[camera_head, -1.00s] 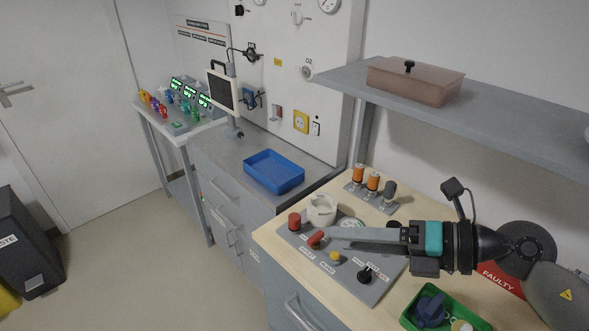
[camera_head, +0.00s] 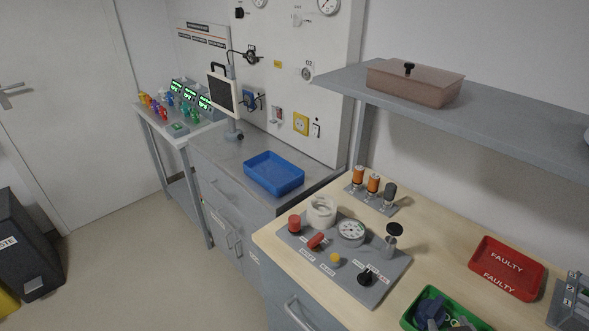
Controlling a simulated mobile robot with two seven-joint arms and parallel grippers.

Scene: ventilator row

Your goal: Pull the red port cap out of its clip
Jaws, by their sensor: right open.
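Two red pieces are on the grey panel (camera_head: 375,292) on the wooden worktop. One is an upright round red cap (camera_head: 294,223) near the panel's left corner. The other is a short red piece (camera_head: 316,241) that lies tilted just right of it, above a small white label. Which of them is the port cap, and whether a clip holds it, is too small to tell. Neither of my grippers can be made out in the head view, and no arm covers the panel.
The panel also carries a white ring (camera_head: 321,211), a gauge (camera_head: 352,231), a yellow button (camera_head: 335,260), a black knob (camera_head: 366,277) and a dark-topped post (camera_head: 392,241). A green bin (camera_head: 406,321) and a red FAULTY tray (camera_head: 507,268) stand to the right. A shelf (camera_head: 490,110) overhangs behind.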

